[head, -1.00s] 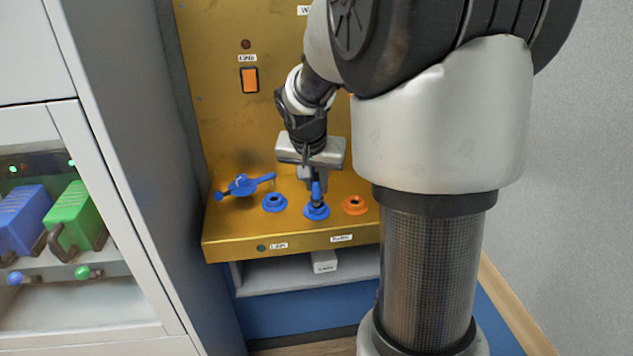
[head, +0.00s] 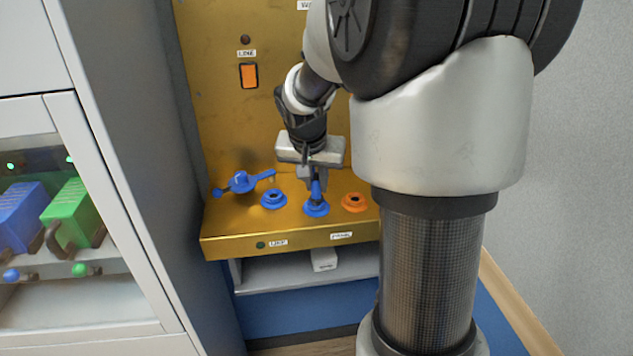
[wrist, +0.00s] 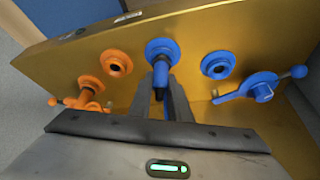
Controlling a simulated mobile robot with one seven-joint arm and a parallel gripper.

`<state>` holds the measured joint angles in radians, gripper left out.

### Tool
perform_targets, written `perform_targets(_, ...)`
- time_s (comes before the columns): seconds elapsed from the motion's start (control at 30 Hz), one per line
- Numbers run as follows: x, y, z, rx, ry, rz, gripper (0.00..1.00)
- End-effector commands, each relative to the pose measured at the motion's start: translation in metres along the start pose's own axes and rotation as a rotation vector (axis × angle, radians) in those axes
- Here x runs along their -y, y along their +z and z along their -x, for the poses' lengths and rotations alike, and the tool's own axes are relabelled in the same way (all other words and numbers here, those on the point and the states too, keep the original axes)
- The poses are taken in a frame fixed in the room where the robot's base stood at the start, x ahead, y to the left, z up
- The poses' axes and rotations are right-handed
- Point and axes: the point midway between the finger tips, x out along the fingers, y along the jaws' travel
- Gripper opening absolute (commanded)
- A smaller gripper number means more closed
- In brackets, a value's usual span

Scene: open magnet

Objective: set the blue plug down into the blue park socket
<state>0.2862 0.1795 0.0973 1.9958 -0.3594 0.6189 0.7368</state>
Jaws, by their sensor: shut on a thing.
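My gripper (head: 316,178) is shut on the blue plug (head: 316,189), held upright at the middle blue socket (head: 316,209). This socket is nearest the right-hand label, which seems to read PARK. In the wrist view, the blue plug (wrist: 161,75) stands between my fingers (wrist: 163,100), its dark end at the blue ring of the socket (wrist: 162,48). The plug's lower end is at the socket mouth; how deep it sits is hidden. A second blue socket (head: 273,199) is empty to the left, above the LINE label.
An empty orange socket (head: 354,202) is close on the right. A blue lever handle (head: 242,182) is at the left end of the gold ledge (head: 225,240). The wrist view also shows an orange lever handle (wrist: 85,97). A grey cabinet (head: 140,120) stands left of the panel.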

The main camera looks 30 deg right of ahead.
Motion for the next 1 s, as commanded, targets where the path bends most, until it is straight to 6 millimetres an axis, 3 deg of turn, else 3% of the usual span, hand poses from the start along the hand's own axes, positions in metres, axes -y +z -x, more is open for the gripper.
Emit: perform_targets(1.0, 0.0001, 0.0022, -0.0052, -0.001, 0.000, 0.001, 0.00)
